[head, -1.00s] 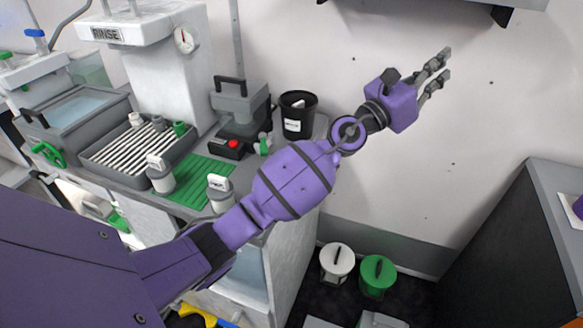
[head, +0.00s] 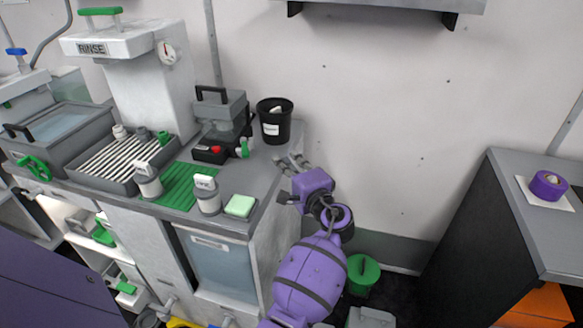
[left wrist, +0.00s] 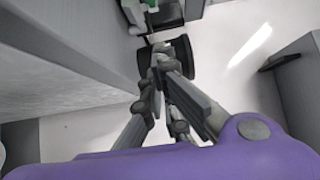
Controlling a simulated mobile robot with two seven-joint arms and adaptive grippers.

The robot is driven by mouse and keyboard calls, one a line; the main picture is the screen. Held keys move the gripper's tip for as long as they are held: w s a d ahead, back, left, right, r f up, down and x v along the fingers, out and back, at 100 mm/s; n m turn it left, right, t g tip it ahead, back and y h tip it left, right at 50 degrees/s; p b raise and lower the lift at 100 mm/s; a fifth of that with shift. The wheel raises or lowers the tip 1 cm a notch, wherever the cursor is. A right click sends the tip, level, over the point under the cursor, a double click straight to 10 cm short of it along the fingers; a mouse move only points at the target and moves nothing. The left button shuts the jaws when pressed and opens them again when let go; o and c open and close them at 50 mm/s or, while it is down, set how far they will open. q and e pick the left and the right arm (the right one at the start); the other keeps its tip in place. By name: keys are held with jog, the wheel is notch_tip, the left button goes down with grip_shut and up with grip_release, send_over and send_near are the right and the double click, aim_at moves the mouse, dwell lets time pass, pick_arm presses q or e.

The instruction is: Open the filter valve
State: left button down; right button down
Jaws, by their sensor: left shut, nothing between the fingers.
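No label in view marks the filter valve, so I cannot tell which handle it is. Candidates are a green handwheel (head: 35,168) at the front of the left basin, a green lever (head: 99,11) on top of the RINSE column, a blue lever (head: 15,51) at the far left, and a green knob (head: 243,148) beside the grey device. My left gripper (head: 287,162) is shut and empty near the counter's right end, just below the black bucket in the picture. It also shows in the left wrist view (left wrist: 165,60). My right gripper is not in view.
The grey counter holds a black bucket (head: 273,121), a grey device with handle (head: 220,117), a slatted tray (head: 112,158), two white-topped jars and a green sponge (head: 240,206). A green bucket (head: 363,273) stands on the floor. A desk (head: 527,215) stands at right.

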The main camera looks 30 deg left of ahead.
aim_at(245, 147)
pick_arm(q)
jog(key=a, duration=0.2)
jog(key=a+p, duration=0.1)
jog(key=a, duration=0.3)
jog(key=shift+w+r+p, duration=0.2)
jog(key=shift+w+p, duration=0.05)
jog(key=shift+p, duration=0.1)
jog(key=shift+s+a, duration=0.2)
jog(key=shift+s, duration=0.05)
jog(key=shift+s+a+f, duration=0.1)
jog(key=shift+a+f, duration=0.05)
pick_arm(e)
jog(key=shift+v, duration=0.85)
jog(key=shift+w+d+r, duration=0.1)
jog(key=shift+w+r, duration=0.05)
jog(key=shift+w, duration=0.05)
pick_arm(q)
jog(key=shift+s+a, duration=0.25)
jog(key=shift+s, duration=0.4)
jog(key=shift+s+a, duration=0.2)
jog(key=shift+s, duration=0.4)
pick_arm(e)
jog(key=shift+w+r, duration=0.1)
pick_arm(q)
jog(key=shift+w, duration=0.1)
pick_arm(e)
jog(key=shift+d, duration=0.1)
